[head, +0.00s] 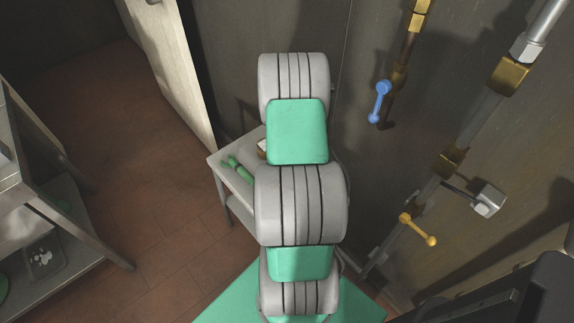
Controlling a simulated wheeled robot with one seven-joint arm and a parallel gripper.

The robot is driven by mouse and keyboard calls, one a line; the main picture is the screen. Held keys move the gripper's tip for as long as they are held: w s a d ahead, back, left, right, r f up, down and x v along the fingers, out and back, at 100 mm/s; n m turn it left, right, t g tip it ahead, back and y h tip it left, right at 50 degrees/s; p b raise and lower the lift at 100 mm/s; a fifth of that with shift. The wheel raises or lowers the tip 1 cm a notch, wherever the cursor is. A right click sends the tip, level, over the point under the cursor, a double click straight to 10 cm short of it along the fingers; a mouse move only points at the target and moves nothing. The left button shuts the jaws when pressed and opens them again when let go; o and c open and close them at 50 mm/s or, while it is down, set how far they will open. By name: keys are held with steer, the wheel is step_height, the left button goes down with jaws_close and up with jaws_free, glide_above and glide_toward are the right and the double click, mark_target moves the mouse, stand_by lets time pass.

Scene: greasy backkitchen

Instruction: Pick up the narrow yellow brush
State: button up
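I cannot make out a narrow yellow brush in the head view. My own grey and green arm stands across the middle of the picture and hides much of a small pale table (217,161) behind it. A green long object (239,171) lies on the table's visible left part. A small white and brown thing (262,147) shows just at the arm's edge, mostly hidden, and I cannot tell what it is. My gripper is not in view.
A metal shelf unit (75,225) stands at the left, with a tray (42,262) low down. Pipes with a blue valve handle (380,100) and a yellow one (418,230) run along the right wall. Tiled floor (150,180) lies open between shelf and table.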

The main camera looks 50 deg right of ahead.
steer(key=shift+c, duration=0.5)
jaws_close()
